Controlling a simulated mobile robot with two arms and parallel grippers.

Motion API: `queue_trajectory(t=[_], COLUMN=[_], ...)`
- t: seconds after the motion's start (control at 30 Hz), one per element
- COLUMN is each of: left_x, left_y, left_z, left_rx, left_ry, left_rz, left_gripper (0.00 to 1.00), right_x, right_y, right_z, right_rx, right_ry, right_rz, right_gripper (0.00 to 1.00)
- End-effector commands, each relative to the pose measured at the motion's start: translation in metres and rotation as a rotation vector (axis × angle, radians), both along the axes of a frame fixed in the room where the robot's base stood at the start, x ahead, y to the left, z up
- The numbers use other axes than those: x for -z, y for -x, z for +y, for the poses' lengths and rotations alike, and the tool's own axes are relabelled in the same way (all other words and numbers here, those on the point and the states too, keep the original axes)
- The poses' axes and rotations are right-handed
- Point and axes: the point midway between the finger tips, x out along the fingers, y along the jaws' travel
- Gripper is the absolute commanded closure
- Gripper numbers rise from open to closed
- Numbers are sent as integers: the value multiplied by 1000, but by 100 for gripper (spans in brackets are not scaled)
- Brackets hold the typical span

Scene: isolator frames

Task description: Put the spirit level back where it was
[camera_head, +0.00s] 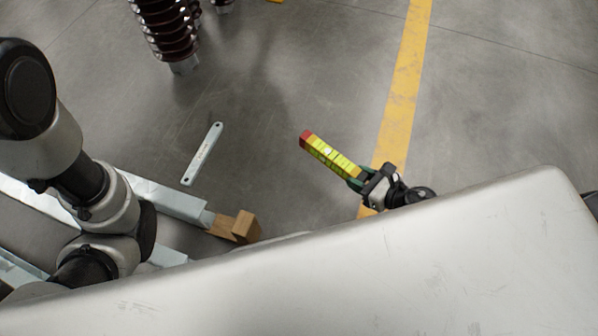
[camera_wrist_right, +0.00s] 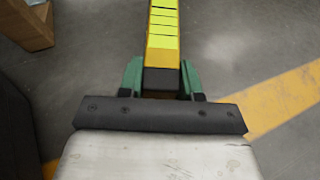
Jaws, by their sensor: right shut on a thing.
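The spirit level (camera_head: 328,154) is yellow with a red end and dark lines across it. My right gripper (camera_head: 361,179) is shut on its near end, and the level sticks out up and to the left in the head view, over the floor. In the right wrist view the level (camera_wrist_right: 163,45) runs up from between the green fingers of my right gripper (camera_wrist_right: 163,80), which press its dark end from both sides. My left arm shows at the left of the head view, but its gripper does not show.
A flat light-grey bar with a hole (camera_head: 202,154) lies on the floor. Metal beams (camera_head: 165,198) with a wooden block (camera_head: 243,226) lie at lower left. A dark red ribbed insulator (camera_head: 168,30) stands at the top. A yellow line (camera_head: 405,80) crosses the mostly clear floor.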

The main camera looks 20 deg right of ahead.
Motion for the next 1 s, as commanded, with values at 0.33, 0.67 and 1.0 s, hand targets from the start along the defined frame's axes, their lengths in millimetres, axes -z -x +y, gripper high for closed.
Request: queue_trajectory(t=[0.33,0.67,1.0], left_x=[30,44,82], left_y=[0,0,1], left_z=[0,0,0], left_rx=[0,0,0], left_ry=[0,0,0], left_rz=[0,-1,-3], left_gripper=[100,100,100], right_x=[46,68,108], right_y=[-49,-74,-73], right_z=[56,86,87], right_rx=[-5,-3,-3], right_ry=[-1,-1,-1], right_rz=[-9,-4,-3], right_gripper=[100,100,100])
